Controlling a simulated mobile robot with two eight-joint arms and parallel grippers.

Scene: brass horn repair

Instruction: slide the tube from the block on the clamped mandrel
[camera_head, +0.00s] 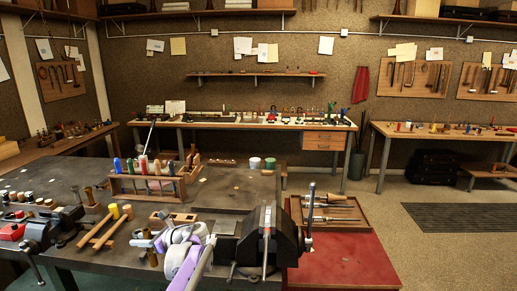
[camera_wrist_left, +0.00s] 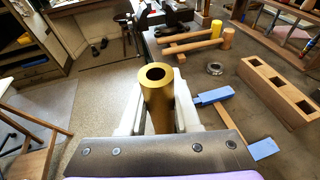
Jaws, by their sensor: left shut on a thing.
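My left gripper (camera_head: 163,241) is low at the front of the dark bench; its fingers show in the left wrist view (camera_wrist_left: 157,112). It is shut on the brass tube (camera_wrist_left: 158,92), whose open round end faces the camera. The wooden block (camera_head: 180,217) with a row of holes lies on the bench beyond the gripper; it also shows at the right of the left wrist view (camera_wrist_left: 276,92). The tube is clear of it. The mandrel (camera_head: 266,246) is a pale upright rod at the black vise (camera_head: 283,236), right of the gripper. My right gripper is out of view.
Wooden mallets (camera_head: 103,227) lie left of the gripper. A rack of coloured-handled tools (camera_head: 147,184) stands behind the block. A second vise (camera_head: 40,235) is at the far left. A tool tray (camera_head: 335,213) sits right of the black vise. A blue-ended tool (camera_wrist_left: 212,97) lies near the tube.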

